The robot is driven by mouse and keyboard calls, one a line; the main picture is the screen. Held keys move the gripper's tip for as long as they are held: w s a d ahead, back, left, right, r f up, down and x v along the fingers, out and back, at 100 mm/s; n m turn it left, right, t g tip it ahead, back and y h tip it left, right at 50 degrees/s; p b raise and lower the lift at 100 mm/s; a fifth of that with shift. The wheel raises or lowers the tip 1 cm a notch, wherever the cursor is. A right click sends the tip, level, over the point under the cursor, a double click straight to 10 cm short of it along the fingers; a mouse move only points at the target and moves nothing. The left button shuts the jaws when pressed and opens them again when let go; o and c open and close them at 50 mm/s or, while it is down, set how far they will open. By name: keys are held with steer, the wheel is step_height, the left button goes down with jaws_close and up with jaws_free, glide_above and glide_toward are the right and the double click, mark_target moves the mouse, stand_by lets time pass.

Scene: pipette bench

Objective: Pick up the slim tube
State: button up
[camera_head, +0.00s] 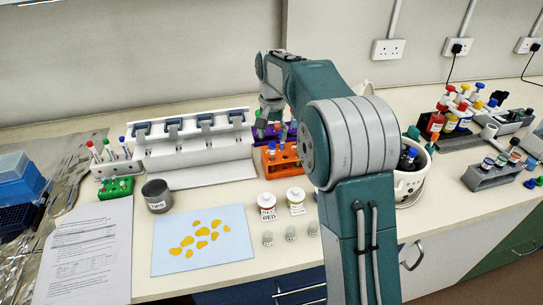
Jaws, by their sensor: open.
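My gripper (269,125) points down at the back of the bench, above and behind the orange rack (283,163). It is open. Its fingers are small in this view and I cannot tell whether anything is between them. The orange rack holds a few slim capped tubes, one with a blue cap (272,146). A purple rack (272,133) stands just behind it, partly covered by my gripper. More slim capped tubes (108,148) stand in a white rack (117,168) at the left. I cannot tell which tube the task means.
A white pipette stand (193,165) is left of my gripper. A grey cup (157,196), a green rack (116,188) and a blue sheet (205,240) with yellow pieces lie nearer. Two labelled bottles (267,205) and several small vials stand in front. My arm hides part of the bench.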

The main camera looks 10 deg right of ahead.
mark_target(272, 143)
step_height(272, 143, down, 4)
steer(key=shift+w+r, duration=0.1)
steer(key=c, duration=0.9)
